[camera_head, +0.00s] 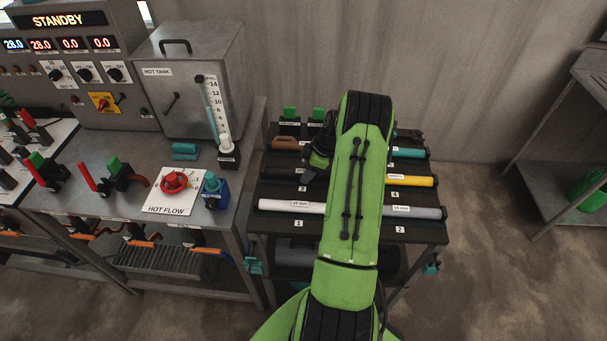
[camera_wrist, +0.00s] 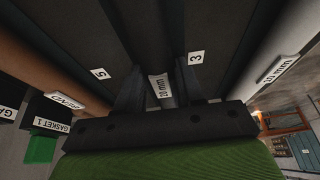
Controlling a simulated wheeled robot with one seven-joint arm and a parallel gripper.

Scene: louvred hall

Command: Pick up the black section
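The black section (camera_head: 283,175) lies in the rack row marked 3, left of my arm in the head view, and is hard to tell from the dark rack. In the wrist view, its white 20 mm label (camera_wrist: 160,88) shows between the two dark fingers of my gripper (camera_wrist: 157,80). The fingers stand apart, one on each side of the label, and look open. I cannot tell whether they touch the section.
A white section (camera_head: 290,207) lies in front of it and a brown section (camera_head: 287,143) behind. The yellow section (camera_head: 412,180), grey section (camera_head: 416,212) and teal section (camera_head: 408,153) lie at the right. The hot-tank bench (camera_head: 120,190) stands close on the left.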

